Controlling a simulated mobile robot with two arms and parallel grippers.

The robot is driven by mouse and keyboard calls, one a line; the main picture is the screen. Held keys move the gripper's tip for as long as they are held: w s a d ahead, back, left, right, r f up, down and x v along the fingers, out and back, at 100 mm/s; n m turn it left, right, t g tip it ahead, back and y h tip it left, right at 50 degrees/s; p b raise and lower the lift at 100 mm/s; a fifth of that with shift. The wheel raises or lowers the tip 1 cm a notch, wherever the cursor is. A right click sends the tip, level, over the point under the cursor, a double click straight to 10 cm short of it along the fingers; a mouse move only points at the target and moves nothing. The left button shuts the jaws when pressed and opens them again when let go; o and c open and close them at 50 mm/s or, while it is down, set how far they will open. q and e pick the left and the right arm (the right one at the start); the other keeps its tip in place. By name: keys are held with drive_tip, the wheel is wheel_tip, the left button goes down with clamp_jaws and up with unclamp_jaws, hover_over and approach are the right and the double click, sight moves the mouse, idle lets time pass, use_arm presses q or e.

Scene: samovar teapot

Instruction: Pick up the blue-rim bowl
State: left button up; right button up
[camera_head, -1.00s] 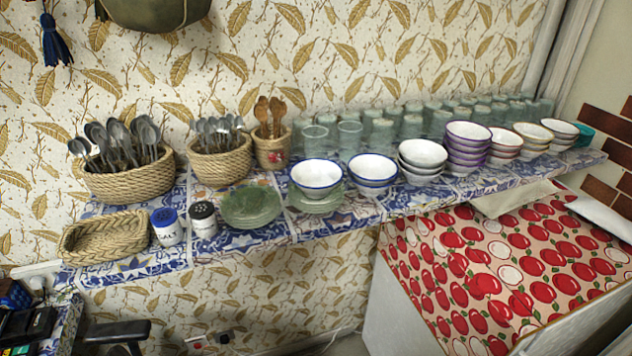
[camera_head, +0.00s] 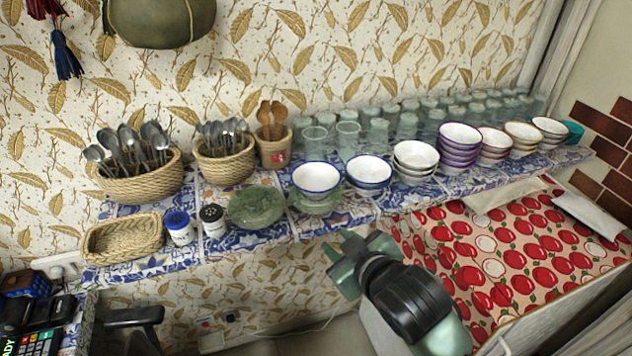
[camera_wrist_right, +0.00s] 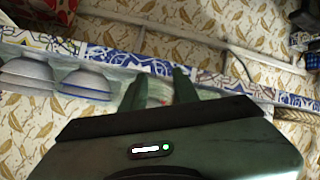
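A white bowl with a blue rim (camera_head: 316,178) sits upright on green plates (camera_head: 318,207) on the shelf in the head view. A short stack of blue-rim bowls (camera_head: 369,172) stands just right of it. My right gripper (camera_head: 358,254) is in front of and below the shelf edge, apart from the bowls. In the right wrist view its two fingers (camera_wrist_right: 158,90) are spread with no object held. That view is upside down and shows blue-rim bowls (camera_wrist_right: 87,84) left of the fingers. My left gripper is not in view.
The tiled shelf (camera_head: 350,207) is crowded. White bowls (camera_head: 416,156) and purple bowls (camera_head: 459,145) stand to the right, glasses (camera_head: 347,142) behind. A green dish stack (camera_head: 256,207), shakers (camera_head: 212,220) and baskets (camera_head: 124,238) stand left. A red-patterned cover (camera_head: 500,250) lies lower right.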

sight(296, 182)
drive_tip(key=w+a+r+n+t+y, duration=0.1)
drive_tip(key=w+a+r+n+t, duration=0.2)
drive_tip(key=r, duration=0.4)
drive_tip(key=shift+g+y, duration=0.3)
drive_tip(key=shift+g, duration=0.4)
drive_tip(key=p+x, duration=0.1)
drive_tip(key=x, duration=0.1)
drive_tip(key=p+x, duration=0.1)
drive_tip(key=x, duration=0.2)
drive_tip(key=r+p+x, duration=0.1)
drive_tip(key=x, duration=0.1)
drive_tip(key=shift+w+a+f+p, duration=0.2)
drive_tip(key=shift+a+p, duration=0.1)
drive_tip(key=shift+a, duration=0.15)
drive_tip(key=shift+w+a+f, duration=0.3)
drive_tip(key=shift+w, duration=0.2)
drive_tip(key=shift+s+d, duration=0.1)
clamp_jaws()
